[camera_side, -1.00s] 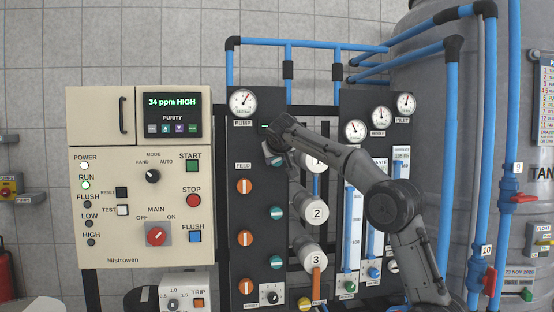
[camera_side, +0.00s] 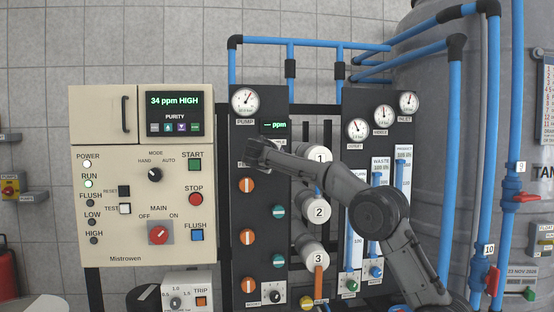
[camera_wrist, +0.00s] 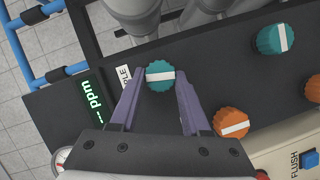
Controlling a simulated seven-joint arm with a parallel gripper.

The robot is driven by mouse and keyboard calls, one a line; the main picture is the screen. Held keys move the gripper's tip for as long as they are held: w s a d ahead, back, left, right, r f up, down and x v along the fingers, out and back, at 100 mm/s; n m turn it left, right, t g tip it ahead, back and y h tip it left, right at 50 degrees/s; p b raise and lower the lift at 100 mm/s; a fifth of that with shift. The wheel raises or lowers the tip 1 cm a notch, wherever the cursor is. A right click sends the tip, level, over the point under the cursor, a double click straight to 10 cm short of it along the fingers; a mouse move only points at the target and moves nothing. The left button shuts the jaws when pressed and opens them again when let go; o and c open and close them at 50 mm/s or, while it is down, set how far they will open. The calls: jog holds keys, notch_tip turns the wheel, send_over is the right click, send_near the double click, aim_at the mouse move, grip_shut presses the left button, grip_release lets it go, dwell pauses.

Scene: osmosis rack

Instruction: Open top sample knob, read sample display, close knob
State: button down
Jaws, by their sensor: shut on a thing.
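The top sample knob (camera_wrist: 160,77) is teal with a white bar and sits between my gripper's fingers (camera_wrist: 161,72) in the wrist view. My gripper is shut on it. The knob's bar lies about crosswise to the bar of the teal knob below it (camera_wrist: 283,39). The sample label (camera_wrist: 124,77) is partly covered by a finger. The sample display (camera_side: 275,126) shows dashes and "ppm" in green; it also shows in the wrist view (camera_wrist: 92,101). In the side view my gripper (camera_side: 252,152) is at the upper panel and hides the top knob.
Orange feed knobs (camera_side: 247,185) stand in a column left of the teal ones. White numbered cylinders (camera_side: 316,209) lie right of the panel, close to my arm. A cream control box (camera_side: 125,215) stands at left; its purity display (camera_side: 174,101) reads "34 ppm HIGH".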

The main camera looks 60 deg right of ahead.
jog(key=shift+f+n+h, duration=0.1)
jog(key=shift+n+h, duration=0.4)
jog(key=shift+n, duration=0.4)
jog(key=shift+c, duration=1.9)
grip_release()
jog(key=v, duration=1.3)
jog(key=shift+s+a, duration=0.15)
jog(key=shift+a, duration=0.2)
